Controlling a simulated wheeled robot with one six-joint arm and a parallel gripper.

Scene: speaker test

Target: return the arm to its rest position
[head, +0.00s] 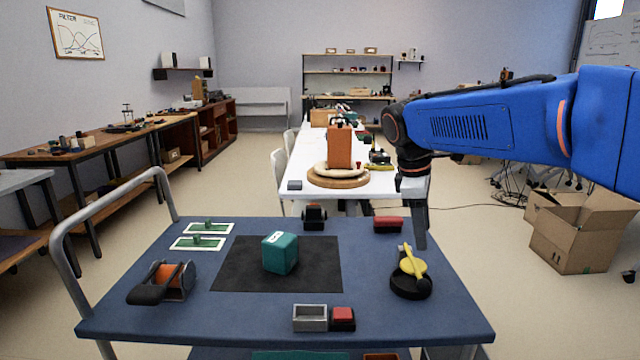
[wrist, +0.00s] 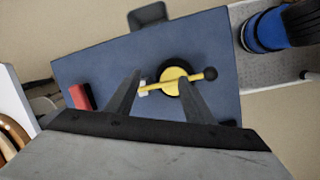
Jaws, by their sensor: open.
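My blue arm reaches in from the right in the head view. My gripper (head: 420,243) points down over the right side of the blue cart top (head: 350,325). In the wrist view my gripper (wrist: 160,85) has its two dark fingers apart with nothing held. A round black device with a yellow lever (head: 411,275) stands on the cart below the gripper. In the wrist view the yellow lever (wrist: 172,83) shows beyond and between the fingertips. I cannot tell the exact height of the fingertips above it.
A teal cube (head: 281,253) sits on a black mat (head: 235,270). A red block (head: 388,224) lies behind the gripper. A grey tray (head: 310,318) is at the front edge, and an orange reel (head: 174,281) is at left. Cardboard boxes (head: 575,240) stand on the floor at right.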

